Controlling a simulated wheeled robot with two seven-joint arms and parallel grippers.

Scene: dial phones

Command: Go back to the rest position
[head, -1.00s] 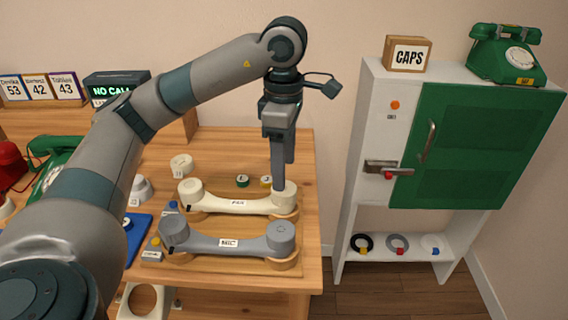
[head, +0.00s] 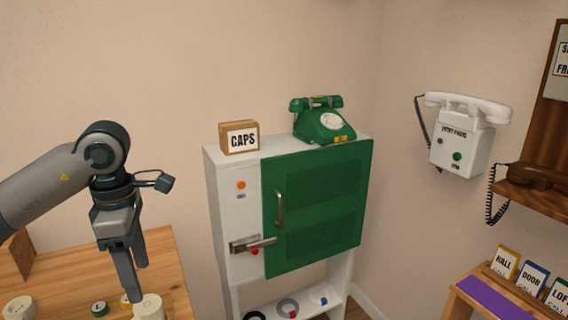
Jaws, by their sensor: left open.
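My left gripper (head: 131,278) points down at the lower left of the head view, over the wooden table (head: 172,262). Its two fingers are apart. The round end of a cream handset (head: 149,307) shows right below the fingertips; whether they touch it I cannot tell. Nothing shows held between the fingers. My right gripper is not in view.
A white cabinet (head: 225,191) with a shut green door (head: 318,206) stands right of the table. On it are a CAPS box (head: 240,138) and a green dial phone (head: 322,122). A white wall phone (head: 464,135) hangs at right. Cards (head: 531,278) stand on a side table.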

